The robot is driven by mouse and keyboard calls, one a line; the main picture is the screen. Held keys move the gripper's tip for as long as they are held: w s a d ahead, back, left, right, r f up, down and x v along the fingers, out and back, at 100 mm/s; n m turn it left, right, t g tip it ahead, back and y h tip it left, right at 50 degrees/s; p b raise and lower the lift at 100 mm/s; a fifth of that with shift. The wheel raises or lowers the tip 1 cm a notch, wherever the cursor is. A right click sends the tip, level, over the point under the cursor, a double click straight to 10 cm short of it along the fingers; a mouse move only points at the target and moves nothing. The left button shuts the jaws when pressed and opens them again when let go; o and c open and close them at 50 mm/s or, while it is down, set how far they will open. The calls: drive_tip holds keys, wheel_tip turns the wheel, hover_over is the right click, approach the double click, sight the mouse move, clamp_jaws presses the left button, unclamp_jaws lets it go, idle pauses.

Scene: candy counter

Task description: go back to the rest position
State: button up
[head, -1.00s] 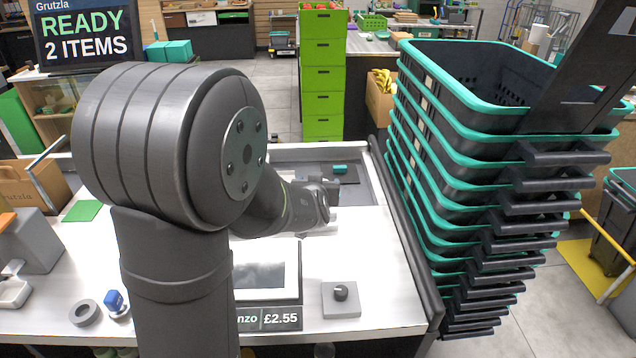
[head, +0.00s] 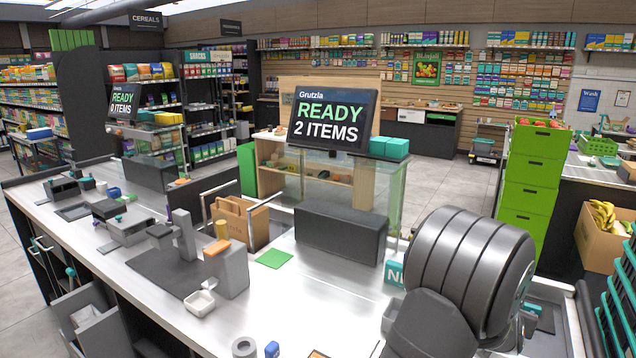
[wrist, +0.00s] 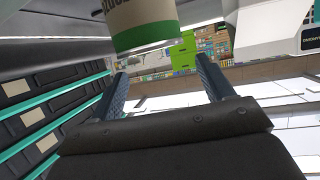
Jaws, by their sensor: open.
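My gripper (wrist: 160,66) shows in the wrist view, its two fingers spread apart with nothing gripped between them. Beyond the fingertips at the top is part of a beige cylindrical thing with a green band (wrist: 145,35); its upper part is cut off. I cannot tell how far it is from the fingers. In the head view my arm stands at the lower right, and my gripper is not visible there.
In the wrist view, stacked dark baskets with teal rims (wrist: 60,118) are close on the left. In the head view, the white counter (head: 290,310) runs across the front. A grey box (head: 230,272), a black panel (head: 340,235) and a ready sign (head: 333,120) stand on or beyond it.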

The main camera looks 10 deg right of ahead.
drive_tip(key=shift+w+d+f, duration=0.25)
drive_tip(key=shift+w+d, duration=0.1)
drive_tip(key=shift+d, duration=0.05)
drive_tip(key=shift+f, duration=0.6)
drive_tip(key=shift+r, duration=0.2)
